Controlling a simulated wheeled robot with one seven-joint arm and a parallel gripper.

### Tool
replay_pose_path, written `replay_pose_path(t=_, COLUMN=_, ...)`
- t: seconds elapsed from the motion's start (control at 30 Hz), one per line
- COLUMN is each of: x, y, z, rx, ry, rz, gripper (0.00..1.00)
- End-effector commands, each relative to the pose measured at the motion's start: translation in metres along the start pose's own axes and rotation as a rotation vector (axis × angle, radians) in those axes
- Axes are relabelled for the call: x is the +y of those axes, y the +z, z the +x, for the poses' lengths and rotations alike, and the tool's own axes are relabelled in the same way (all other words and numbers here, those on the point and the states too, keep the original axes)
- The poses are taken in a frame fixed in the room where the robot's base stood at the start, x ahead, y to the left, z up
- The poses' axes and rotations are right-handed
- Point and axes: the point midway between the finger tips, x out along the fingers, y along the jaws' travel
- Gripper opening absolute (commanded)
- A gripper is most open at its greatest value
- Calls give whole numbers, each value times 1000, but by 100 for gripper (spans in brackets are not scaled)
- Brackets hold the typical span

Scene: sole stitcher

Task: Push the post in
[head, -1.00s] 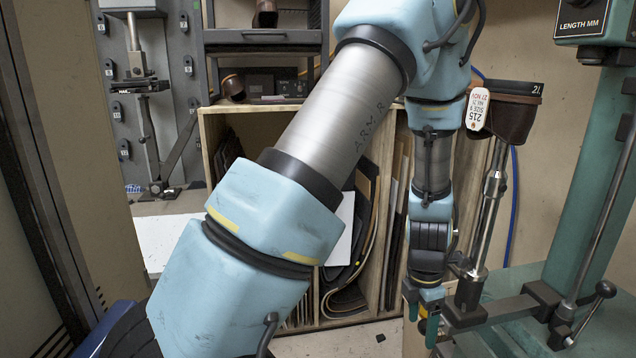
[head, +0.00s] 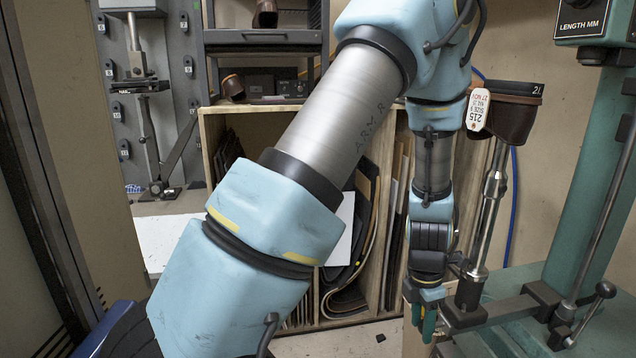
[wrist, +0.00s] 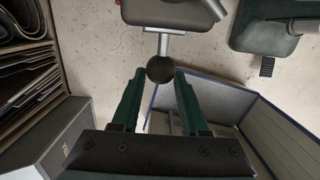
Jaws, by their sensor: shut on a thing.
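The post (head: 489,215) is a silver metal column. It stands slightly tilted in a dark clamp block (head: 463,315) and carries a brown shoe (head: 513,118) with a white tag at its top. My gripper (head: 424,325) points down just left of the block, its green fingers close together. In the wrist view, a round dark knob (wrist: 160,69) on a short silver rod (wrist: 163,46) sticks out from a dark block (wrist: 172,12). The fingertips (wrist: 158,78) are shut on this knob, one on each side. The inner contact faces are hard to see.
A green machine column (head: 590,190) with a lever handle (head: 604,290) stands at the right. A wooden rack (head: 215,150) of sheets stands behind my arm. In the wrist view, an open blue-edged box (wrist: 215,95) lies below the fingers.

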Motion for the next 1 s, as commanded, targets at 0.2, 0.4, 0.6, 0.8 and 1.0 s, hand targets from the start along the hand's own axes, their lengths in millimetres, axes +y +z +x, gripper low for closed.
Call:
replay_pose_path(t=0.2, x=0, y=13, z=-1, rx=-1, ry=0, rz=0, gripper=0)
replay_pose_path(t=0.4, x=0, y=24, z=0, rx=-1, ry=1, rz=0, gripper=0)
replay_pose_path(t=0.6, x=0, y=36, z=1, rx=-1, ry=1, rz=0, gripper=0)
replay_pose_path(t=0.8, x=0, y=47, z=2, rx=-1, ry=1, rz=1, gripper=0)
replay_pose_path(t=1.0, x=1, y=59, z=3, rx=-2, ry=2, rz=0, gripper=0)
